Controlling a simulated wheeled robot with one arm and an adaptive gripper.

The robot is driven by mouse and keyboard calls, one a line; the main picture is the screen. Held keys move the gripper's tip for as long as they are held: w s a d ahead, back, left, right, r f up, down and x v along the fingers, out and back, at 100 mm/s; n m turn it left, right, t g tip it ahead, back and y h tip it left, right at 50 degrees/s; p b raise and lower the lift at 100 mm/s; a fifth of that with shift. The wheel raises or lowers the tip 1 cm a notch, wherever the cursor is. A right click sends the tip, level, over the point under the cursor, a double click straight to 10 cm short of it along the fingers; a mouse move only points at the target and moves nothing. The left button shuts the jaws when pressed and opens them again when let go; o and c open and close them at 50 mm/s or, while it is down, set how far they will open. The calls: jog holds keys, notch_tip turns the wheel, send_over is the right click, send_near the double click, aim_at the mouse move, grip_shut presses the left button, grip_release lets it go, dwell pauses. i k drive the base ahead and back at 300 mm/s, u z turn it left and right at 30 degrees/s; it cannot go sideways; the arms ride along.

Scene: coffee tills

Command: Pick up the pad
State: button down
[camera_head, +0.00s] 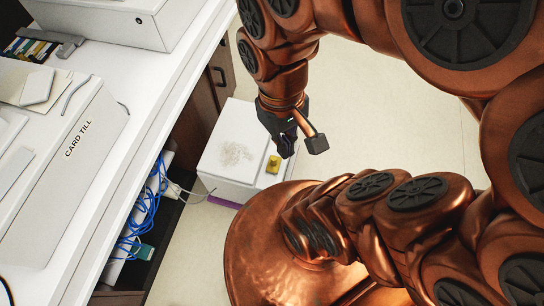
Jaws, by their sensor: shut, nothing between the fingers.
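A small yellow block (273,164) lies on the right part of the top of a low white box (212,175). It may be the pad, but I cannot tell for sure at this size. My gripper (286,149), black at the end of the copper arm, is just above and to the right of the yellow block in the picture. Its fingers are shut with nothing between them. I cannot tell the exact height of the fingers above the box.
A patch of pale crumbs (235,153) lies on the box top. A white counter (152,100) at left carries a unit labelled CARD TILL (62,165). Blue cables (146,212) hang in an open space below. Pale floor (420,135) is clear at right.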

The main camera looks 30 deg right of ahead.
aim_at(274, 164)
jog(key=k, duration=1.5)
